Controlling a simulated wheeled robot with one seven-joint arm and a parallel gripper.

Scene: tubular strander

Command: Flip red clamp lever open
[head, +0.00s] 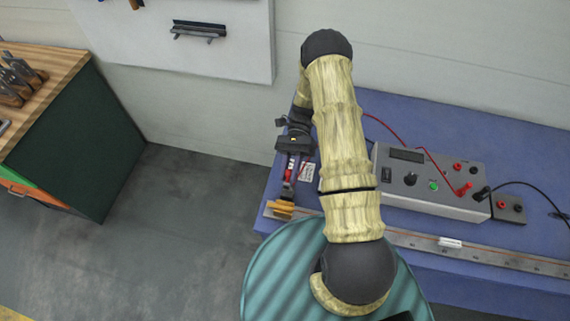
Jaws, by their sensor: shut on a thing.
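The red clamp lever (289,174) shows as a small red piece at the left end of the blue bench, partly hidden by my gripper. My gripper (292,170) points down over it, with its dark body just above and its fingers around the red piece. It appears shut on the lever. The exact angle of the lever and the clamp under it are too small and too covered to tell.
Yellow-brown blocks (281,208) sit by the left end of a long metal rail (485,256) along the blue bench (470,118). A grey meter box (430,180) with red and black leads stands right of my arm. A wooden-topped cabinet (50,70) stands left, across open floor.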

